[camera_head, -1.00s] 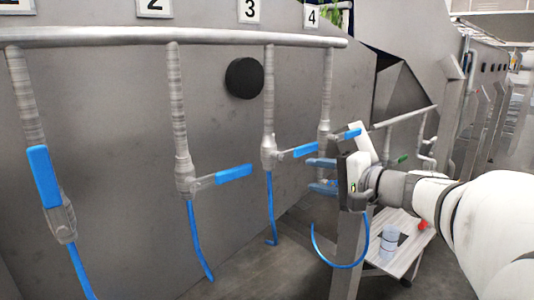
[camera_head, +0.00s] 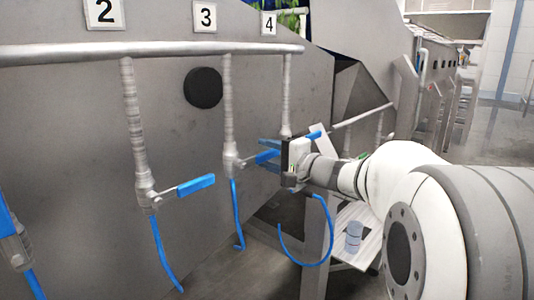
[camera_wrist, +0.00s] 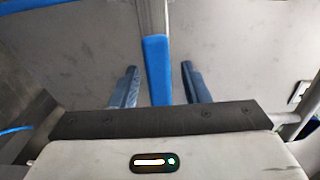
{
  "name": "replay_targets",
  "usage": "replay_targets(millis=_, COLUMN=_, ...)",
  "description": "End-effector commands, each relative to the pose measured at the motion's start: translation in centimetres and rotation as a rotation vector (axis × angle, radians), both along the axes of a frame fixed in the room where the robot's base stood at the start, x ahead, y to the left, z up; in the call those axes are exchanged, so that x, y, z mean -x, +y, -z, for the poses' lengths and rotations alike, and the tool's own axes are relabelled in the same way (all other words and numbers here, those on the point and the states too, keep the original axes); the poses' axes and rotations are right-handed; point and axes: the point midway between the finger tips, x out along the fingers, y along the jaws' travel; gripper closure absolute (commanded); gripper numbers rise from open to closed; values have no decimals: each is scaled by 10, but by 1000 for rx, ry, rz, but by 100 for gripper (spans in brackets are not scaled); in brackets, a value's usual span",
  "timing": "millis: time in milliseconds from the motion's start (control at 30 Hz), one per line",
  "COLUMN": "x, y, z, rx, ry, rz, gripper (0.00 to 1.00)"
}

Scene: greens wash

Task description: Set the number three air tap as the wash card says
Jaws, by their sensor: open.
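The number three air tap (camera_head: 231,160) hangs on a ribbed pipe below the plate marked 3 (camera_head: 204,17). Its blue lever (camera_head: 263,157) points sideways to the right, across the pipe. My gripper (camera_head: 270,154) is open at this lever, with its blue fingers either side of it. In the wrist view the lever (camera_wrist: 157,70) lies between the two open fingers (camera_wrist: 159,86), with a gap on each side. The lever's near end is hidden behind my gripper's dark front edge. I cannot see a readable wash card.
The number two tap's lever (camera_head: 196,185) also points sideways. The number four tap's lever (camera_head: 313,135) shows just above my gripper. Blue hoses (camera_head: 238,215) hang below.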

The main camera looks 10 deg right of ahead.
Motion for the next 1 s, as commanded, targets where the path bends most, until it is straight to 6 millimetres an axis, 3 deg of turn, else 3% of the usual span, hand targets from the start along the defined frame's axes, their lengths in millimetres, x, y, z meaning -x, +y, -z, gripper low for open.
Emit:
replay_targets(millis=133, x=0, y=0, z=0, rx=0, ry=0, rz=0, gripper=59)
replay_targets(millis=633, x=0, y=1, z=0, rx=-1, ry=1, rz=-1, gripper=100)
replay_targets(millis=1000, x=0, y=1, z=1, rx=2, ry=-1, rz=-3, gripper=100)
